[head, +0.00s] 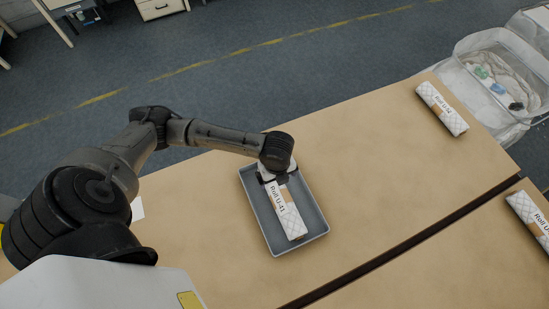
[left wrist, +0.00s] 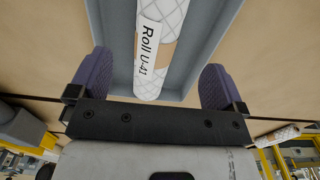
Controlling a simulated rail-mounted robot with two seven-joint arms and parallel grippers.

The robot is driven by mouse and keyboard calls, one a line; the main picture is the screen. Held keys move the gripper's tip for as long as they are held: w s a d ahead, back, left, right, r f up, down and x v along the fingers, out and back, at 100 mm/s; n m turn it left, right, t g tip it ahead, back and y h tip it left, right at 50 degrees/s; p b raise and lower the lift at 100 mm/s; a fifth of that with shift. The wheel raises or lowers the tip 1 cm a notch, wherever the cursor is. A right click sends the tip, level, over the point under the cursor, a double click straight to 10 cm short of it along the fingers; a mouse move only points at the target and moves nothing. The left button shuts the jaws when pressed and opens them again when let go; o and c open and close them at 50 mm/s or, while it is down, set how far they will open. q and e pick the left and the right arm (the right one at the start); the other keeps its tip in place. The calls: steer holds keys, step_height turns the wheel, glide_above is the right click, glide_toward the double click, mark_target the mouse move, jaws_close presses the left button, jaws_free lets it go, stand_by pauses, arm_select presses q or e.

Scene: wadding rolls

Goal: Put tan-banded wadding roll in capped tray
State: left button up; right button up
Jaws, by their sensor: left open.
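A white quilted roll labelled "Roll U-41" (head: 291,218), with a tan band, lies lengthwise in a grey shallow tray (head: 262,216). The roll also shows in the left wrist view (left wrist: 163,22), as does the tray wall (left wrist: 205,45). No cap on the tray can be made out. My left gripper (head: 274,178) is over the roll's far end. Its two purple fingers (left wrist: 155,80) are spread apart, one to each side of the roll's line, with clear gaps. It holds nothing. My right gripper is in neither view.
Another labelled roll with a tan band (head: 442,108) lies at the table's far right. A further roll (head: 530,218) lies on the nearer table at the right edge. A dark gap (head: 400,245) separates the tables. A clear bin (head: 500,75) stands beyond. The tabletop around the tray is clear.

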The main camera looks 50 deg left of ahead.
arm_select(q)
steer(key=shift+r, duration=0.3)
steer(key=d, duration=0.1)
steer(key=s+d+n+h, duration=0.1)
steer(key=d, duration=0.1)
steer(key=s+d+f+n, duration=0.1)
steer(key=d, duration=0.1)
steer(key=shift+s+d+t, duration=0.15)
steer(key=shift+d+t, duration=0.1)
steer(key=shift+t, duration=0.15)
steer(key=s+d+n, duration=0.1)
steer(key=s+d+n+t+h, duration=0.1)
steer(key=n, duration=0.1)
steer(key=s+d+n, duration=0.1)
steer(key=d, duration=0.1)
steer(key=shift+d+h, duration=0.1)
steer(key=shift+h, duration=0.2)
steer(key=s+a+n+t+y, duration=0.1)
steer(key=s+a+n+y, duration=0.1)
steer(key=s+a+n, duration=0.3)
steer(key=shift+s+a+n+t, duration=0.15)
steer(key=shift+s+n+t, duration=0.25)
steer(key=shift+s+n, duration=2.6)
steer(key=shift+w+n, duration=0.9)
